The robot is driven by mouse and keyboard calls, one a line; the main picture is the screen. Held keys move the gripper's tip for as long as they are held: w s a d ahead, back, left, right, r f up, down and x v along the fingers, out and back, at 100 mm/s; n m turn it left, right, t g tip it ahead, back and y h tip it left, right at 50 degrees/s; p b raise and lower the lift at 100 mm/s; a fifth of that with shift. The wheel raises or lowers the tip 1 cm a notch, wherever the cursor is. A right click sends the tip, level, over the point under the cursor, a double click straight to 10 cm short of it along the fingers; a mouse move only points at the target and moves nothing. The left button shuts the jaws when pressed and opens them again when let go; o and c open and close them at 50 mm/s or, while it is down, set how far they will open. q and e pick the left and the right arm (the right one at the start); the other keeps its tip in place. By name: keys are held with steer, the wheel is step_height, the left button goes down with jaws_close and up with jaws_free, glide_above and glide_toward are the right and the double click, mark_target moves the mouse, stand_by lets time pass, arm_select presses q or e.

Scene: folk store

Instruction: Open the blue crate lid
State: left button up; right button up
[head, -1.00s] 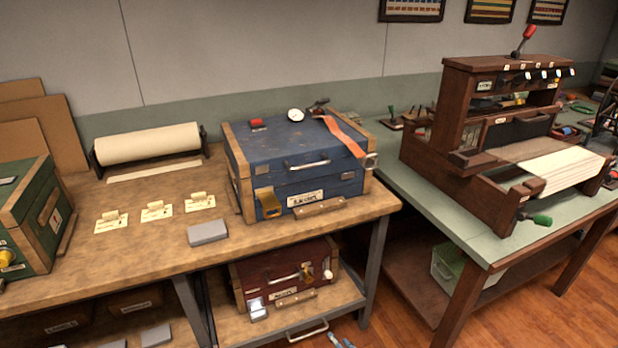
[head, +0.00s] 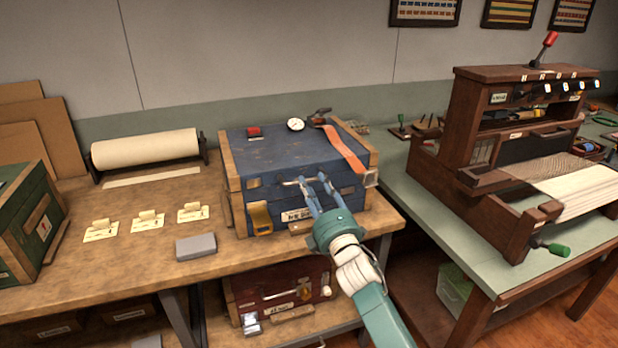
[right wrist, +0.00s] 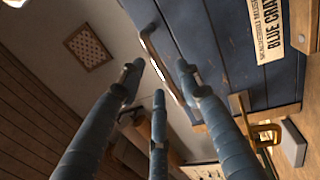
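The blue crate (head: 270,152) stands on the wooden workbench with its lid shut. A metal handle (head: 290,182) is on its front face, partly hidden by my right gripper (head: 311,183). My right gripper comes in from the front, its fingers spread at the handle. In the right wrist view the handle (right wrist: 158,66) lies between the open fingers (right wrist: 158,76); I cannot tell whether they touch it. The crate's label (right wrist: 268,28) also shows there. A brass latch (head: 260,217) hangs at the crate's front left. My left gripper is not in view.
On the lid are a red block (head: 254,132), a round gauge (head: 295,125) and an orange strap (head: 346,150) hanging over the right edge. A grey block (head: 196,246) and paper tags (head: 147,220) lie left. A loom (head: 500,140) stands right. A red crate (head: 280,285) sits below.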

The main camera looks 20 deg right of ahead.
mark_target(310, 180)
steer(key=shift+w+a+r, duration=0.1)
steer(key=shift+w+r, duration=0.1)
steer(key=shift+w, duration=0.7)
steer(key=shift+w+r, duration=0.15)
steer(key=shift+w, duration=0.75)
jaws_close()
